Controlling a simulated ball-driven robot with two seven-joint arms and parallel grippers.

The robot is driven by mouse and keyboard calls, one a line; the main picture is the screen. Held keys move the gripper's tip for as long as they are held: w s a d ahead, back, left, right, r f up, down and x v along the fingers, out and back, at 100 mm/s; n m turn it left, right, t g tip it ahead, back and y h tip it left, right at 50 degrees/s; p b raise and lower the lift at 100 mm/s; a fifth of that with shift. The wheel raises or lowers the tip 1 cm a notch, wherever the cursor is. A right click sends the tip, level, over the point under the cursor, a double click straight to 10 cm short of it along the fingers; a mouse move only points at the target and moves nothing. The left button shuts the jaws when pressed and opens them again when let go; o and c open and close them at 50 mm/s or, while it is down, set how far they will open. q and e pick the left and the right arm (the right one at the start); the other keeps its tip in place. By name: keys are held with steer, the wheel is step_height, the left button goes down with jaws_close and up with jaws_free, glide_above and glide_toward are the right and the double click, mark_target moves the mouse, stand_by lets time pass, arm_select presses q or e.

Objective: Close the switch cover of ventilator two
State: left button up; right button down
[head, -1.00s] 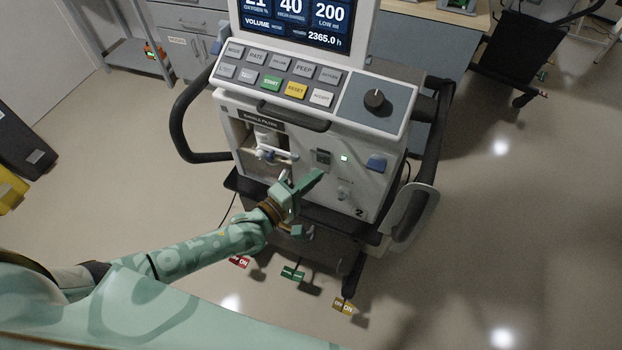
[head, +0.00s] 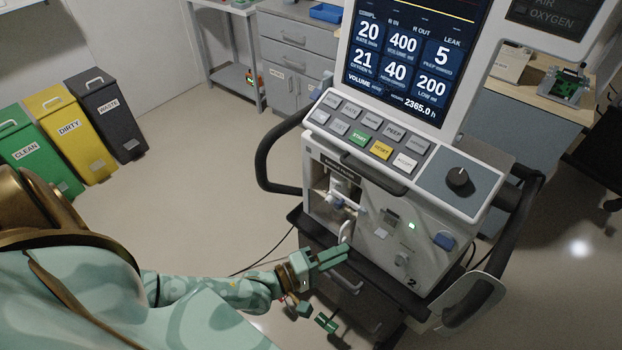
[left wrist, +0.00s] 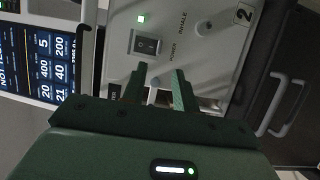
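Ventilator two (head: 360,228) stands right of centre in the head view, with the number 2 low on its front. Its power switch (head: 390,217) is on the front panel beside a lit green lamp. In the left wrist view the dark rocker switch (left wrist: 146,45) shows in a pale frame below the green lamp (left wrist: 141,18). I cannot clearly make out the switch cover or its angle. My left gripper (head: 342,252) is below and left of the switch. In its wrist view the two fingers (left wrist: 160,78) are apart, with nothing visibly held.
A knob (head: 459,181) and buttons are above the front panel. A blue part (head: 444,241) sticks out right of the lamp. Dark side handles (head: 275,160) flank the ventilator. Clean, dirty and waste bins (head: 105,115) stand at the left, with clear floor between.

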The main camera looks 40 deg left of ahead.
arm_select(q)
steer(key=v, duration=0.6)
steer(key=shift+s, duration=0.15)
steer(key=s+a+f+m+g+y, duration=0.25)
steer(key=f+m, duration=0.25)
steer(key=f, duration=0.3)
steer(key=s+a+f+m+g+y, duration=0.25)
steer(key=s+a+f+m, duration=0.2)
steer(key=f, duration=0.35)
steer(key=s+a+f+m+g+y, duration=0.2)
steer(key=s+a+f+m+g, duration=0.15)
steer(key=f+m, duration=0.35)
steer(key=s+f+g+y, duration=0.1)
steer(key=s+f+g, duration=0.25)
steer(key=s, duration=0.55)
steer(key=s+f+g+y, duration=0.1)
steer(key=s+f+g, duration=0.3)
steer(key=s, duration=0.5)
steer(key=s+d+f, duration=0.1)
steer(key=s+d, duration=0.3)
steer(key=d, duration=0.2)
steer(key=shift+s+d+f, duration=0.15)
steer(key=shift+s+f, duration=0.15)
steer(key=shift+f, duration=0.1)
